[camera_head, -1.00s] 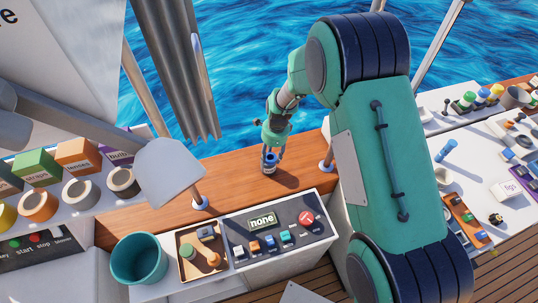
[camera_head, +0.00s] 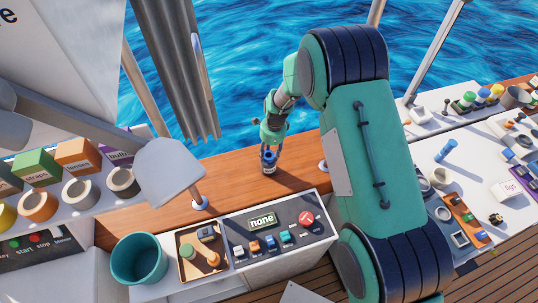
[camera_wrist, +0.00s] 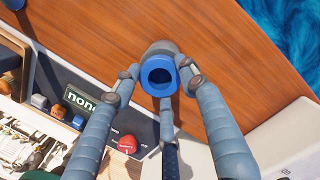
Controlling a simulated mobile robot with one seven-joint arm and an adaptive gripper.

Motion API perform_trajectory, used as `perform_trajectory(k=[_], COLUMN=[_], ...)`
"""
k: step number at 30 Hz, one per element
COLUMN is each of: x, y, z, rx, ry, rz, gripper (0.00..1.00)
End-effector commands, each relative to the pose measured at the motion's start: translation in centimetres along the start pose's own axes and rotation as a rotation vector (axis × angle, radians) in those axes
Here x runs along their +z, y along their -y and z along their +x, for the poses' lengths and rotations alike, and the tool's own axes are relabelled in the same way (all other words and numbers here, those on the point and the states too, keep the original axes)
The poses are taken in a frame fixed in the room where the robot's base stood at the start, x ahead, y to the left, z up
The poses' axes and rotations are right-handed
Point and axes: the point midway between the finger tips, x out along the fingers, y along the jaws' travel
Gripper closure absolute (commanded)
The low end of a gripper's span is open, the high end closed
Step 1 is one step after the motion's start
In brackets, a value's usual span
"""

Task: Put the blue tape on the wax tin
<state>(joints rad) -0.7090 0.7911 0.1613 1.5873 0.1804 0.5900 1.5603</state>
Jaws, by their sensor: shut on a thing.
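The blue tape (camera_wrist: 160,78) is a small thick ring with a dark hole. My gripper (camera_wrist: 160,73) has its fingers around it in the wrist view. Directly under the tape is a grey round tin (camera_wrist: 158,47), which I take for the wax tin; its label is hidden. In the head view my gripper (camera_head: 269,151) points down over the wooden ledge, with the blue tape (camera_head: 269,156) between its fingertips and the dark tin (camera_head: 268,169) below. I cannot tell whether the tape touches the tin.
The wooden ledge (camera_head: 235,175) around the tin is clear. In front are a control panel (camera_head: 278,230) reading "none", a wooden tray (camera_head: 190,262) and a teal bucket (camera_head: 138,260). Water lies beyond the ledge.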

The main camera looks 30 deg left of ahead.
Motion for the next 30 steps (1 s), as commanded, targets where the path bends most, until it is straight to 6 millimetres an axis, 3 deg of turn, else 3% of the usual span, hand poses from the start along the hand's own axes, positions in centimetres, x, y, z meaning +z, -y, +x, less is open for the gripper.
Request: perform_trajectory(k=[17, 18, 20, 30], x=[-0.12, -0.11, -0.11, -0.10], y=[0.02, 0.03, 0.02, 0.02], z=[1.25, 1.18, 1.18, 1.08], rx=[-0.001, -0.001, -0.001, -0.001], ry=[0.000, 0.000, 0.000, 0.000], rz=[0.000, 0.000, 0.000, 0.000], gripper=[0.83, 0.50, 0.39, 0.39])
